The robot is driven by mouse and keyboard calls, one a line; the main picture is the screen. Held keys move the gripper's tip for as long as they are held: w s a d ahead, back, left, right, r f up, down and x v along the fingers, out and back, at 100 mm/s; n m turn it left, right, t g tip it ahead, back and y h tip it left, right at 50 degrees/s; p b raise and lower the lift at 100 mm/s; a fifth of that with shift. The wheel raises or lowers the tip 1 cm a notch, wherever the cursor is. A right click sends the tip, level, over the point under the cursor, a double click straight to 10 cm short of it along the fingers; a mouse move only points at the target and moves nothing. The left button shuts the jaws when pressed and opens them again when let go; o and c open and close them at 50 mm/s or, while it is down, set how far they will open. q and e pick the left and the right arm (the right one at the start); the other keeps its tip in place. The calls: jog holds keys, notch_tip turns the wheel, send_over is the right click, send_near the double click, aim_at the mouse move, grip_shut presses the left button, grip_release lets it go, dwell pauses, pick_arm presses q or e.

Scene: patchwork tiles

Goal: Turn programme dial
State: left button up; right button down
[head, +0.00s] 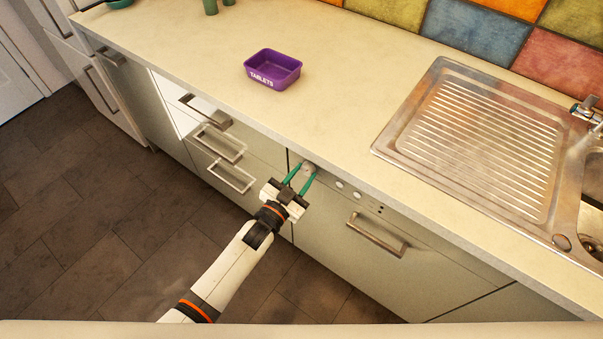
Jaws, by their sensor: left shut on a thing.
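The programme dial (308,168) is a small pale round knob at the left end of the dishwasher's control strip, just under the worktop edge. My left gripper (302,175) reaches up to it from below, its two green fingers shut on the dial, one on each side. The fingers cover part of the dial, and its marking is too small to read. The dishwasher front (340,245) is closed and has a metal bar handle (377,236). Small round buttons (348,189) sit to the right of the dial. My right gripper is not in view.
The worktop edge (345,180) runs close above the dial. A purple tub marked TABLETS (272,70) stands on the worktop. A steel sink drainer (470,140) is at right. Drawers with bar handles (232,176) are left of the dishwasher. The tiled floor (90,230) is clear.

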pick_arm(q)
jog(key=n+p, duration=0.1)
jog(key=n, duration=0.4)
jog(key=shift+s+n, duration=0.1)
jog(key=shift+n, duration=0.2)
dwell(0.4)
jog(key=o, duration=1)
jog(key=b+v, duration=0.1)
jog(key=v, duration=1.1)
jog(key=shift+r, duration=0.2)
